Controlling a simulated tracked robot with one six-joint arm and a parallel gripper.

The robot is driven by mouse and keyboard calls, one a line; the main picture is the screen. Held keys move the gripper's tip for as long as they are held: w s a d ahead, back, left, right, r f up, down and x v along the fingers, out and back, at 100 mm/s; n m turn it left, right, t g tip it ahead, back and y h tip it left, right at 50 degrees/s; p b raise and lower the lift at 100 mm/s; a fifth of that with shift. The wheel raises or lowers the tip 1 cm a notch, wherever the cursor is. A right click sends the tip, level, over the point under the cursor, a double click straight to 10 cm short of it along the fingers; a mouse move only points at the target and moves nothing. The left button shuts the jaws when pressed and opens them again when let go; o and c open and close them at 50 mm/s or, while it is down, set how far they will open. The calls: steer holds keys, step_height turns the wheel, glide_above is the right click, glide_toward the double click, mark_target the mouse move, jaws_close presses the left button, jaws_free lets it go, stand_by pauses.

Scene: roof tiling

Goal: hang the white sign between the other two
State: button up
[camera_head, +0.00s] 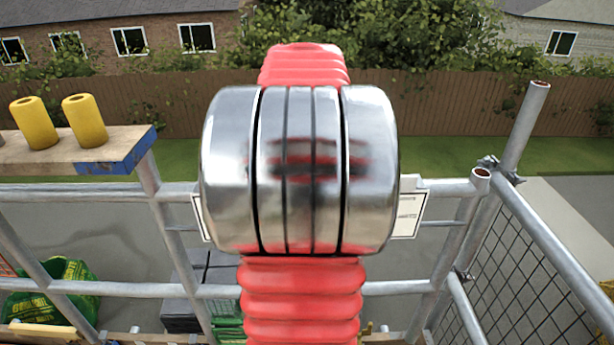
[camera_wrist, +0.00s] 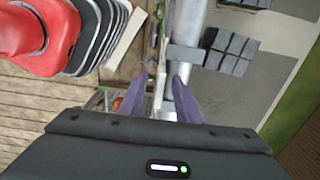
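My arm blocks the middle of the head view. Parts of two white signs show behind it: a narrow edge of the left sign (camera_head: 201,216) and more of the right sign (camera_head: 409,208), which has dark print. Both are at the upper scaffold rail. Anything between them is hidden, and my gripper is out of sight there. In the wrist view my gripper (camera_wrist: 163,78) has its two dark purple fingers apart, beside the grey rail (camera_wrist: 185,28). A thin pale strip (camera_wrist: 159,84) shows between the fingers, perhaps a sign seen edge-on. I cannot tell whether the fingers touch it.
Yellow rolls (camera_head: 84,120) stand on a plank (camera_head: 72,150) at the left. Scaffold poles and a mesh panel (camera_head: 520,275) close off the right. A green bag (camera_head: 60,290) lies lower left. In the wrist view, grey blocks (camera_wrist: 229,53) lie on the ground beyond the rail.

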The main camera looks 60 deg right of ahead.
step_height(320, 180, up, 14)
steer(key=shift+f, duration=0.15)
stand_by(0.6)
stand_by(0.6)
